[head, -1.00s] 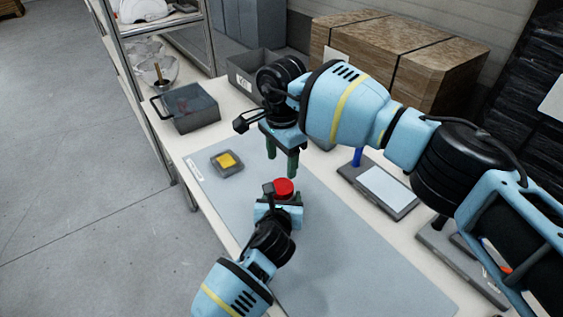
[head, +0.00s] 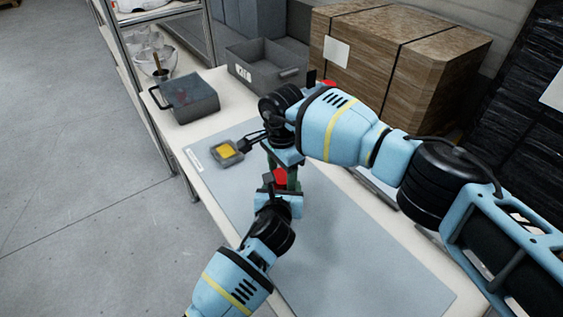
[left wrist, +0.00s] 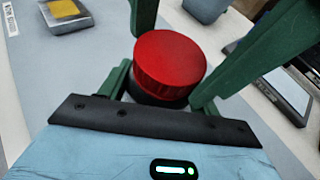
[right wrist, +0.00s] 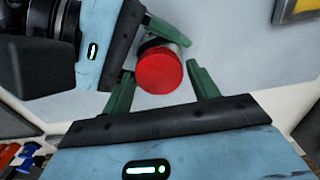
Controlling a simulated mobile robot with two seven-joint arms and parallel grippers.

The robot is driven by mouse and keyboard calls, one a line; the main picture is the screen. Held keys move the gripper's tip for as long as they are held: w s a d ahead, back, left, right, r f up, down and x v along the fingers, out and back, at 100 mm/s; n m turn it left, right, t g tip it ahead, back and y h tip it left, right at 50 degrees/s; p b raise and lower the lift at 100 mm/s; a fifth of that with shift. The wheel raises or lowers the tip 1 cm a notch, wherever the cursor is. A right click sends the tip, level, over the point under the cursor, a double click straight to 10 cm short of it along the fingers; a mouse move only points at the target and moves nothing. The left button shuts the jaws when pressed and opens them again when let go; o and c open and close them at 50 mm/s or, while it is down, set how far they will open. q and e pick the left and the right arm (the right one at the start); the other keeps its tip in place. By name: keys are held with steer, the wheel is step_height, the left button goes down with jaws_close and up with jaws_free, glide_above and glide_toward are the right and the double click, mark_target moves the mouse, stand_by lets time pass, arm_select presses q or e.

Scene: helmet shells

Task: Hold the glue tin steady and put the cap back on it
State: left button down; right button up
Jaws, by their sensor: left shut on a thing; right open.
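The red cap (head: 280,177) sits on top of the dark glue tin (left wrist: 148,97), as seen in the left wrist view; whether it is seated fully I cannot tell. The cap also shows from above in the right wrist view (right wrist: 160,74). My left gripper (head: 279,192) is shut on the tin, which stands upright over the grey mat. My right gripper (right wrist: 160,68) is open and points down, with its green fingers on either side of the cap. In the head view its wrist partly hides the cap and tin.
A small grey tray with a yellow pad (head: 229,149) lies on the mat (head: 340,245). A dark bin with a handle (head: 190,98) and a labelled grey bin (head: 262,65) stand behind. The mat's front right is clear.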

steer(key=shift+f, duration=0.15)
steer(key=c, duration=0.8)
arm_select(q)
steer(key=shift+d, duration=0.1)
arm_select(e)
steer(key=shift+w+m, duration=0.1)
steer(key=shift+m, duration=1.6)
steer(key=o, duration=1)
steer(key=shift+c, duration=0.2)
steer(key=shift+o, duration=0.5)
arm_select(q)
steer(key=shift+a, duration=0.2)
